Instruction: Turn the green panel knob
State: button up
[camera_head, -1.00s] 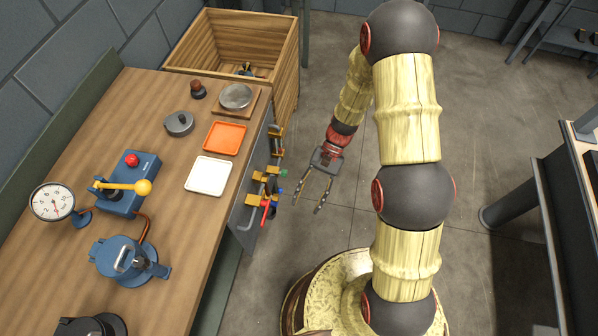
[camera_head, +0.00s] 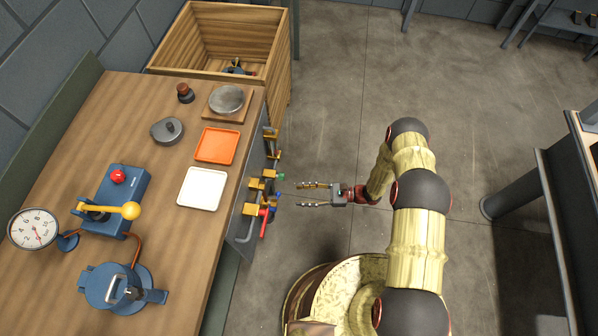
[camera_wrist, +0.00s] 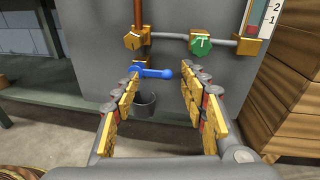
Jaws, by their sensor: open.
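In the head view the green knob (camera_head: 281,177) shows small at the side of the bench. My gripper (camera_head: 301,194) points left toward the panel, open and empty, with a gap between its fingertips and the fittings. In the wrist view my gripper (camera_wrist: 159,84) has its fingers apart, and the knob shows above the right fingertip, not between the fingers.
A blue lever (camera_wrist: 150,73) shows between the fingers, beyond them. A brass valve (camera_wrist: 134,41) is left of the knob, and a scaled gauge (camera_wrist: 261,18) is to its right. A red lever (camera_head: 264,223) sticks out nearby. A wooden crate (camera_head: 167,70) stands beyond the bench.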

aim_at(280, 176)
jog(key=w+d+r+t, duration=0.1)
jog(key=w+r+t, duration=0.1)
jog(key=w, duration=0.3)
jog(key=a+y+b, duration=0.1)
jog(key=a, duration=0.6)
jog(key=shift+w+a+r+m, duration=0.25)
jog(key=shift+w+a+m, duration=0.05)
jog(key=shift+w+a, duration=0.15)
jog(key=c, duration=0.3)
jog(key=c, duration=0.8)
grip_shut()
